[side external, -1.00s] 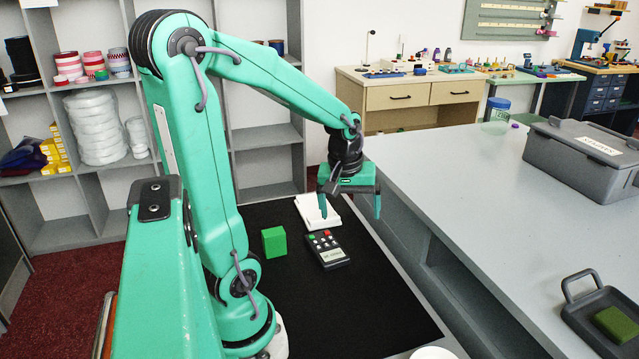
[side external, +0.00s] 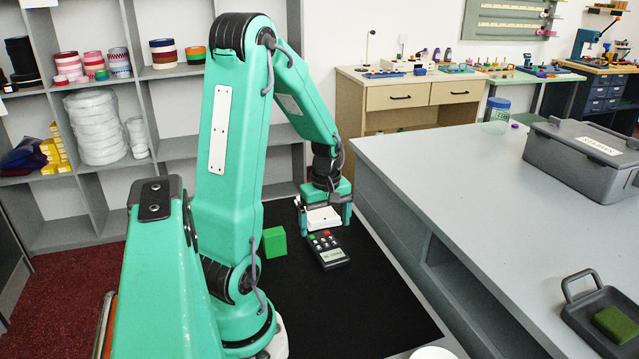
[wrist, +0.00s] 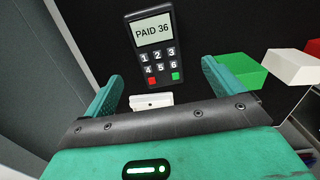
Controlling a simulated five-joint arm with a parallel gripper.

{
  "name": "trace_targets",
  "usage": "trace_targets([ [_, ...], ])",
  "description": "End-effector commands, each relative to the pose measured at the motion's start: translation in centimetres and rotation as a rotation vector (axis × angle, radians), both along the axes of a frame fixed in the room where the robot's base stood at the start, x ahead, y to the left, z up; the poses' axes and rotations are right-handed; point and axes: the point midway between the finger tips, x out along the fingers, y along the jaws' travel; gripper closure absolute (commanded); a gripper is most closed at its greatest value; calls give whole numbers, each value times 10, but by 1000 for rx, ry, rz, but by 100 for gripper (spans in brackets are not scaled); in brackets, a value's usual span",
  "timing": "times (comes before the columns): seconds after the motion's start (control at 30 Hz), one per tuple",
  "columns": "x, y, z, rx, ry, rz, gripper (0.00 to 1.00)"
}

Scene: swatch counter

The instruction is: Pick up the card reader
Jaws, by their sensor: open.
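The card reader (side external: 328,250) is a dark handheld device with a pale screen and coloured keys, lying on the black mat (side external: 360,305). In the wrist view the card reader (wrist: 152,48) shows its screen reading "PAID 36", just beyond the fingertips and roughly between their lines. My gripper (side external: 325,224) is open and points down, behind the reader in the side view. Its fingers (wrist: 160,84) hold nothing that I can see.
A green block (side external: 274,242) stands left of the reader; it also shows in the wrist view (wrist: 235,72). There, a white block (wrist: 292,67) and a red block (wrist: 313,47) lie beyond it. The grey counter (side external: 440,185) rises at right. The mat's front is clear.

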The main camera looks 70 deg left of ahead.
Motion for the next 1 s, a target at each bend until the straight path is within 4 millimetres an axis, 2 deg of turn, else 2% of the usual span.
trace_targets([
  [0.17, 0, 0, -13, -1, 1, -1, 7],
  [0.57, 1, 0, -22, -1, 1, -2, 7],
  [1.0, 3, 0, -61, -2, 2, -2, 7],
])
